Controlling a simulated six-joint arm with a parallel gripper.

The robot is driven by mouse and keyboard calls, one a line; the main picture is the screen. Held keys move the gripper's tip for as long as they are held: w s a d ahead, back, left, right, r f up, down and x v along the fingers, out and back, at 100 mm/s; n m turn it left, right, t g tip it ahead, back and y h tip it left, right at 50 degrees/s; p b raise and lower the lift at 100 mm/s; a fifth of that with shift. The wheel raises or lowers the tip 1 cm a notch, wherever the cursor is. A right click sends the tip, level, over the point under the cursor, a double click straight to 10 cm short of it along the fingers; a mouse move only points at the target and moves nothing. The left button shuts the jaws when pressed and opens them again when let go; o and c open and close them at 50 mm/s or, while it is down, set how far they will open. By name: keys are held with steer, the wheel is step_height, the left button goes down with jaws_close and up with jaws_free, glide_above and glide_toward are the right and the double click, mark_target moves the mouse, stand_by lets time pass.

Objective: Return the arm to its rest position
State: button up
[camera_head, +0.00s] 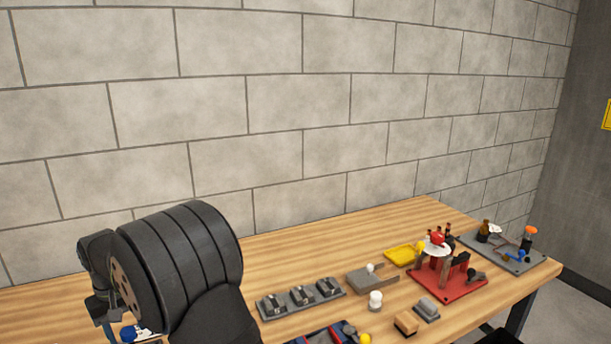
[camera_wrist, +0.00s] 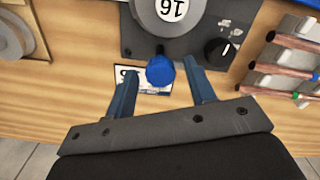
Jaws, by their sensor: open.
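My gripper (camera_wrist: 162,78) is open in the wrist view, its two blue-grey fingers apart with nothing held between them. A blue round knob (camera_wrist: 160,70) shows between the fingertips, at the front edge of a dark plate; I cannot tell how far below the fingers it is. Copper tubes (camera_wrist: 284,69) lie across grey holders (camera_wrist: 262,82) at the right, apart from the gripper.
The dark plate (camera_wrist: 195,45) carries a round dial marked 16 (camera_wrist: 170,10) and a black knob (camera_wrist: 222,50). In the head view, grey fixtures (camera_head: 302,298), a yellow tray (camera_head: 403,254) and a red stand (camera_head: 455,287) occupy the wooden bench (camera_head: 290,250). A block wall (camera_head: 300,110) rises behind.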

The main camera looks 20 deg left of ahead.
steer(key=n, duration=0.4)
steer(key=shift+n, duration=0.3)
steer(key=shift+w+n, duration=0.1)
steer(key=shift+n, duration=2.1)
